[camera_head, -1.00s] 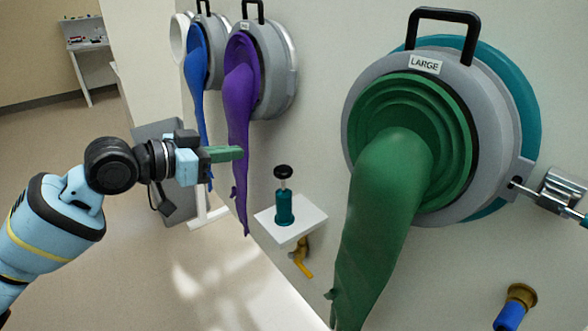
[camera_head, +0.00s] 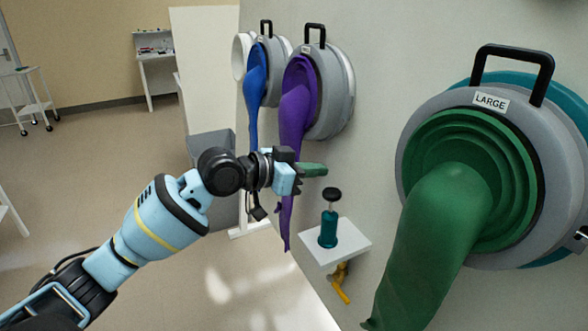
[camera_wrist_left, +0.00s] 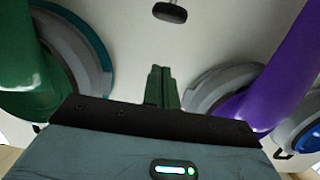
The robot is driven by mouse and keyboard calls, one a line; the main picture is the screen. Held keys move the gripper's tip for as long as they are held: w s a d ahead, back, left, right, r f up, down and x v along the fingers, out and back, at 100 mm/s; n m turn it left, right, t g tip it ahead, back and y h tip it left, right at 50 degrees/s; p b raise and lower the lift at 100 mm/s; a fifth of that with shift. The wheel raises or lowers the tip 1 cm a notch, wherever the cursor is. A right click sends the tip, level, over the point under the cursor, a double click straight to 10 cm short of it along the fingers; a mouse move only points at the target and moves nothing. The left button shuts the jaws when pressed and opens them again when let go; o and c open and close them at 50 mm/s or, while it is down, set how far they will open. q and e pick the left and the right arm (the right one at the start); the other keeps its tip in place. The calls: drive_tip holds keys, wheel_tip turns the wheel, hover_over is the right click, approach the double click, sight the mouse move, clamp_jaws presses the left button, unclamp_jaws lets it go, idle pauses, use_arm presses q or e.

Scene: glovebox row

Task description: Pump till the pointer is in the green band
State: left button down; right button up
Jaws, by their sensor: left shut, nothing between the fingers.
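The hand pump is a teal cylinder (camera_head: 328,230) with a thin rod and a round black knob (camera_head: 332,194) on top. It stands upright on a small white shelf (camera_head: 347,248) on the wall. The rod shows above the body, so the knob is raised. My left gripper (camera_head: 318,170) has green fingers, shut and empty. In the head view its tips appear just above the knob, without visible contact. In the left wrist view, the shut fingers (camera_wrist_left: 161,88) point toward a black knob (camera_wrist_left: 170,12), apart from it. No gauge, pointer or green band shows. My right gripper is out of view.
A big green glove (camera_head: 440,230) hangs from the LARGE port right of the pump. Purple (camera_head: 296,105) and blue (camera_head: 256,80) gloves hang to the left, the purple one close behind my gripper. A yellow valve handle (camera_head: 341,285) sits under the shelf.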

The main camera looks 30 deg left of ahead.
sight(332, 194)
use_arm(q)
drive_tip(key=f, duration=0.1)
drive_tip(key=w+d+f, duration=0.1)
drive_tip(key=f, duration=0.2)
drive_tip(key=shift+w+d+f, duration=0.25)
drive_tip(key=shift+w+f, duration=0.1)
drive_tip(key=shift+w, duration=0.05)
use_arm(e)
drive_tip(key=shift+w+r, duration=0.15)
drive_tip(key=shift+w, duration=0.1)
use_arm(q)
drive_tip(key=shift+f, duration=0.1)
